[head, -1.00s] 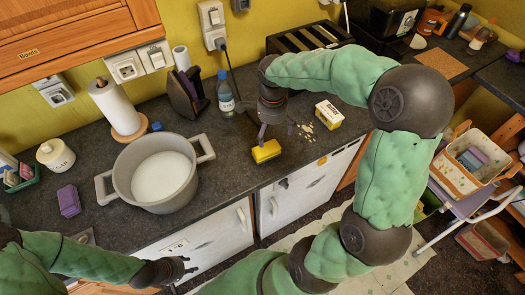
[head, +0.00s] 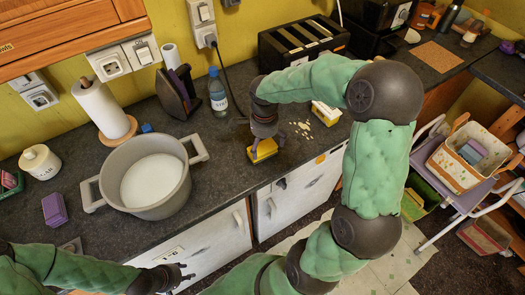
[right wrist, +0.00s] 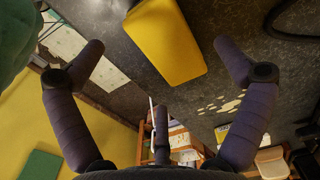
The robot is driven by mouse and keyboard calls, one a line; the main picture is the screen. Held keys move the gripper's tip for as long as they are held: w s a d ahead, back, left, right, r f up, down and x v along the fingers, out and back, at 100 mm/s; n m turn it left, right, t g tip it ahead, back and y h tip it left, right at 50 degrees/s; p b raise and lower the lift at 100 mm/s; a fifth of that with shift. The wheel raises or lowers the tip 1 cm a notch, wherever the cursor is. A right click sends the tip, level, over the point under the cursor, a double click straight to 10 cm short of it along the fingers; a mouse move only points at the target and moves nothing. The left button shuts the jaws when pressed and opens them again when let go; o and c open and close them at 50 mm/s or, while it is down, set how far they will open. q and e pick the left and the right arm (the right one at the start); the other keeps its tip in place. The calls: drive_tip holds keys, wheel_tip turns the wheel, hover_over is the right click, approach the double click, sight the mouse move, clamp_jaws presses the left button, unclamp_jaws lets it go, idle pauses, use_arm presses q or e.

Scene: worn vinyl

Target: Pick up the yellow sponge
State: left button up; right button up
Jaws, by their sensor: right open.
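The yellow sponge (head: 264,151) lies on the dark worktop near its front edge. My right gripper (head: 266,138) is right above it and hides part of its top. In the right wrist view the sponge (right wrist: 165,40) shows large at the upper middle, between the two spread fingers of my right gripper (right wrist: 158,46). The gripper is open, with a gap on both sides of the sponge and nothing held. My left gripper (head: 181,277) is low at the front left, away from the sponge; its jaw opening is too small to judge.
A large grey pot (head: 148,178) with white contents stands left of the sponge. A bottle (head: 218,92), a black toaster (head: 302,42), a small yellow-white box (head: 327,112) and crumbs (head: 303,130) are behind or to the right. A purple block (head: 54,209) lies far left.

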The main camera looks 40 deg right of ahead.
sight(264, 149)
wheel_tip(264, 149, down, 4)
drive_tip(key=shift+f+b, duration=0.2)
drive_tip(key=shift+b, duration=0.3)
drive_tip(key=c, duration=1)
drive_tip(key=shift+c, duration=0.2)
drive_tip(key=shift+r, duration=0.1)
wheel_tip(264, 149, up, 10)
drive_tip(key=shift+p, duration=1.25)
drive_tip(key=shift+o, duration=1)
drive_tip(key=c, duration=0.3)
